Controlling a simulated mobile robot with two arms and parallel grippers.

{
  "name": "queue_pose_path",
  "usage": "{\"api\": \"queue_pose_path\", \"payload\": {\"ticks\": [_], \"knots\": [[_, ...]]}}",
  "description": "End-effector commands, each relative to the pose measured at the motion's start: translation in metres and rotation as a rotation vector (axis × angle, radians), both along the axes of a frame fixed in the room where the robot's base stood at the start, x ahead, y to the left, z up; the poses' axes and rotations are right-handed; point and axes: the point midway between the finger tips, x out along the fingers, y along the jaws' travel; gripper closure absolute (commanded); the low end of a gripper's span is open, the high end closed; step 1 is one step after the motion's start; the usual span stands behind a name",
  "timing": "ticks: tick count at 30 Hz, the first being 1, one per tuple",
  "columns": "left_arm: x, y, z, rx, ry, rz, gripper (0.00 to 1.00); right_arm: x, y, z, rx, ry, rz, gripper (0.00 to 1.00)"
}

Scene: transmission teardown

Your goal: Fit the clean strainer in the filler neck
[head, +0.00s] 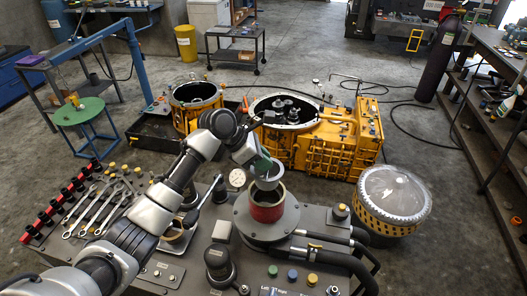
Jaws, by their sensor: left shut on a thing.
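My left gripper (262,164) reaches in over the bench and is shut on the strainer (268,180), a small pale grey cup with a round rim. The strainer is just above the filler neck (267,213), a dark red collar with an open top on a round grey flange (290,222). The strainer's lower part overlaps the neck's opening in the picture. I cannot tell whether it is inside the opening or still clear of it. The gripper's fingers are small and partly hidden by its own body. My right gripper is not in view.
Several wrenches (92,208) and red-black fittings (70,190) lie at the bench's left. Black hoses (325,256) run to the right of the flange. The yellow gearbox housing (330,140) is behind.

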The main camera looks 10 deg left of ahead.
Motion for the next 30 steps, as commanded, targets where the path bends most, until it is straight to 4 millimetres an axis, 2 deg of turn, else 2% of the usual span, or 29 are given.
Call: {"api": "queue_pose_path", "payload": {"ticks": [7,24,30], "knots": [[0.000,-0.001,-0.026,-0.001,0.001,0.000,1.00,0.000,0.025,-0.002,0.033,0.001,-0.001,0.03],[0.000,-0.001,-0.083,-0.001,0.001,0.000,1.00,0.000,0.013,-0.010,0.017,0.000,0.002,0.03],[0.000,-0.001,-0.095,-0.002,-0.001,0.000,1.00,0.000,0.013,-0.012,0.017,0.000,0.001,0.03]]}}
